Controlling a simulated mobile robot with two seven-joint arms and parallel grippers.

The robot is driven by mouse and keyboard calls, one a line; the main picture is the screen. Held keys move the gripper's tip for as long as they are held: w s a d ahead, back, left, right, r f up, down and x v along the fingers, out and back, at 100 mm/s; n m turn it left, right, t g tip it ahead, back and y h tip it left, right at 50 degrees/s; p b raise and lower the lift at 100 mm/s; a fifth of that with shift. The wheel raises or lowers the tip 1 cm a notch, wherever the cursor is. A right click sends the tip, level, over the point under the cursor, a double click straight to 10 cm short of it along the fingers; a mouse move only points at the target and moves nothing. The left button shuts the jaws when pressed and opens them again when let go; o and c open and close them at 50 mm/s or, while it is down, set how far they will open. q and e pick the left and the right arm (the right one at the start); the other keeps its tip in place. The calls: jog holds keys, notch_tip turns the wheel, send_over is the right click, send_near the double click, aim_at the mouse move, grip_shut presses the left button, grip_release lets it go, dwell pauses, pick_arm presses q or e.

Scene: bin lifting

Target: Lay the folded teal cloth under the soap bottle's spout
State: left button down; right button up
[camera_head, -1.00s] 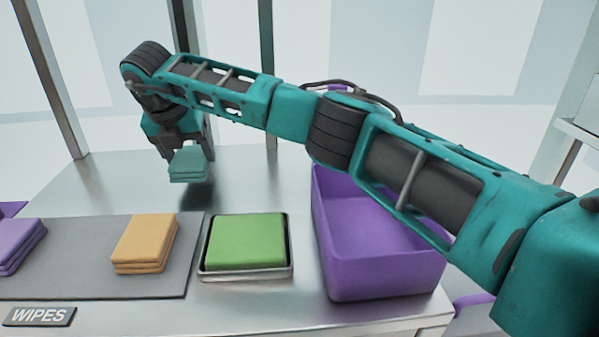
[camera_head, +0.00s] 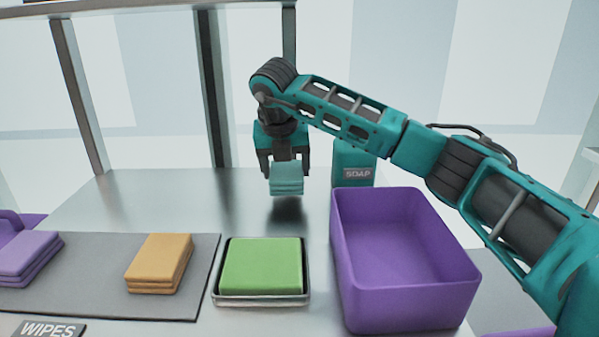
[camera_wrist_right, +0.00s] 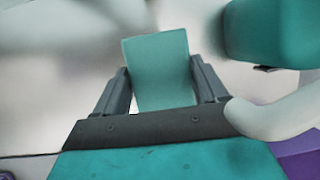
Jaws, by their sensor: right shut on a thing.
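The folded teal cloth (camera_head: 286,180) is held in my right gripper (camera_head: 284,170), a little above the steel table with its shadow below. In the right wrist view the cloth (camera_wrist_right: 158,72) sits between the two fingers (camera_wrist_right: 160,90). The teal soap bottle (camera_head: 352,160), labelled SOAP, stands at the back behind the purple bin, just right of the gripper. Its top and spout are hidden by my arm in the head view. In the right wrist view a teal body, likely the bottle (camera_wrist_right: 275,30), is at upper right, with a pale curved piece below it. My left gripper is out of view.
The open purple bin (camera_head: 405,295) stands at front right. A green folded cloth (camera_head: 262,265) lies in a metal tray (camera_head: 262,300). Orange (camera_head: 160,262) and purple (camera_head: 28,257) cloths lie on a grey mat (camera_head: 95,275). The table behind the mat is clear (camera_head: 150,200).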

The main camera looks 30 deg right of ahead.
aim_at(300, 169)
jog(key=d, duration=0.1)
jog(key=s+d, duration=0.1)
jog(key=d, duration=0.1)
jog(key=shift+d+f, duration=0.1)
jog(key=shift+f, duration=0.6)
jog(key=shift+w+a, duration=0.1)
jog(key=shift+a, duration=0.15)
jog(key=shift+f, duration=0.1)
jog(key=shift+f+b, duration=0.55)
jog(key=o, duration=1.2)
